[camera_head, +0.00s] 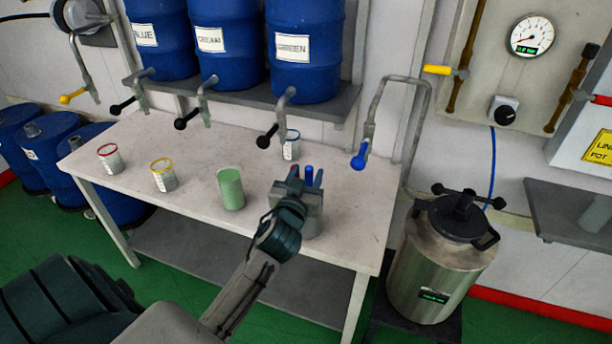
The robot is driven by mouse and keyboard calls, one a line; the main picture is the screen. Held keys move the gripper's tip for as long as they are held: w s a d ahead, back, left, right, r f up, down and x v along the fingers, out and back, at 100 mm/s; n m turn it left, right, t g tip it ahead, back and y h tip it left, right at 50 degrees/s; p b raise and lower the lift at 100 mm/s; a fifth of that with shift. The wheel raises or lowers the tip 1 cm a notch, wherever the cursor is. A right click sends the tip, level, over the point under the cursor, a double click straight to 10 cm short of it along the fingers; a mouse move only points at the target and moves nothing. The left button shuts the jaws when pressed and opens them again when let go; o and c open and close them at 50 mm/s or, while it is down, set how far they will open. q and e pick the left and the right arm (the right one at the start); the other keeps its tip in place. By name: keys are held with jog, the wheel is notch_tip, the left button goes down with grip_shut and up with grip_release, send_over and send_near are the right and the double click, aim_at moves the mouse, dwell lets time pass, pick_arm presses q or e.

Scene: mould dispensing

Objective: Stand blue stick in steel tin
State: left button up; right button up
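The steel tin (314,222) stands on the white table near its front right part, partly hidden by my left gripper. The blue stick (309,174) shows its upper end between the fingers of my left gripper (306,178), above the tin's rim. Its lower part is hidden, so I cannot tell how deep it reaches or whether it touches the tin. The gripper's fingers point away from me over the tin. At this size I cannot tell whether they grip the stick or stand apart around it. My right gripper is not in view.
Blue drums (228,55) with taps hang over the back. A steel pressure pot (433,265) stands right of the table.

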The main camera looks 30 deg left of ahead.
pick_arm(q)
jog(key=shift+s+d+f, duration=0.15)
jog(key=shift+s+d, duration=0.05)
jog(key=shift+s, duration=0.3)
jog(key=b+v, duration=0.2)
jog(key=v, duration=0.7)
jog(key=shift+s+b, duration=0.4)
